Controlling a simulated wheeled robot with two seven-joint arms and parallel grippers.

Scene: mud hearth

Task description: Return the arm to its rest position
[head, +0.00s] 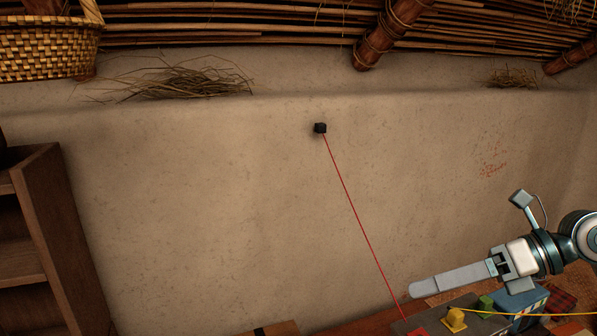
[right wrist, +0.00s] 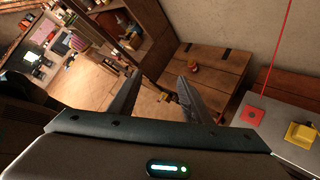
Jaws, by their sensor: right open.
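My right gripper (head: 420,288) is at the lower right of the head view, its fingers pointing left in front of the mud wall. It sits above the end of a grey surface with coloured pieces. In the right wrist view my right gripper (right wrist: 160,84) has its two fingers spread apart with nothing between them. My left gripper and left arm do not show in either view.
A yellow piece (head: 454,320) stands nearby. A wooden chest (right wrist: 203,75) shows beyond my fingers. A wooden shelf (head: 52,225) stands left.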

